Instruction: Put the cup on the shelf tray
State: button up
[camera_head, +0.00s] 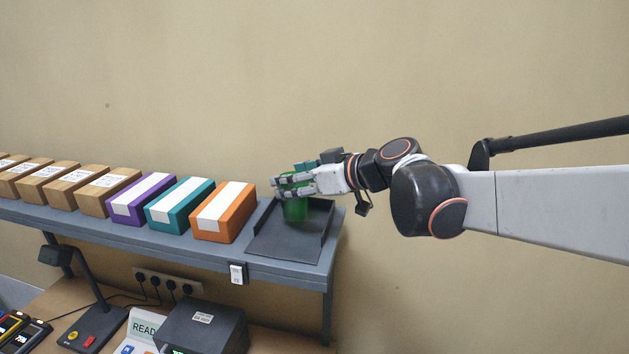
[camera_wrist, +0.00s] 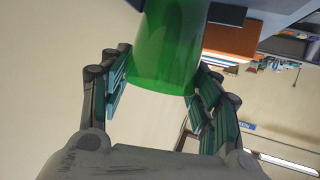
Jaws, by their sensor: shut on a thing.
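The cup (camera_head: 295,209) is green and see-through. My gripper (camera_head: 279,187) is shut on it, and the cup hangs upright below the fingers, over the dark shelf tray (camera_head: 275,244) at the right end of the shelf. I cannot tell whether the cup's base touches the tray. In the wrist view the green cup (camera_wrist: 168,50) fills the upper middle, between the two teal-padded fingers of my gripper (camera_wrist: 160,88). The upper part of the cup is cut off by the frame there.
An orange box (camera_head: 224,212) stands just left of the tray, then a teal box (camera_head: 180,204), a purple box (camera_head: 142,199) and several brown cartons. The grey shelf (camera_head: 190,244) ends just right of the tray. A lamp (camera_head: 90,300) and a dark device (camera_head: 205,325) stand below.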

jog(key=shift+f, duration=1.05)
jog(key=shift+f, duration=0.1)
jog(key=o, duration=1)
jog(key=shift+w, duration=0.1)
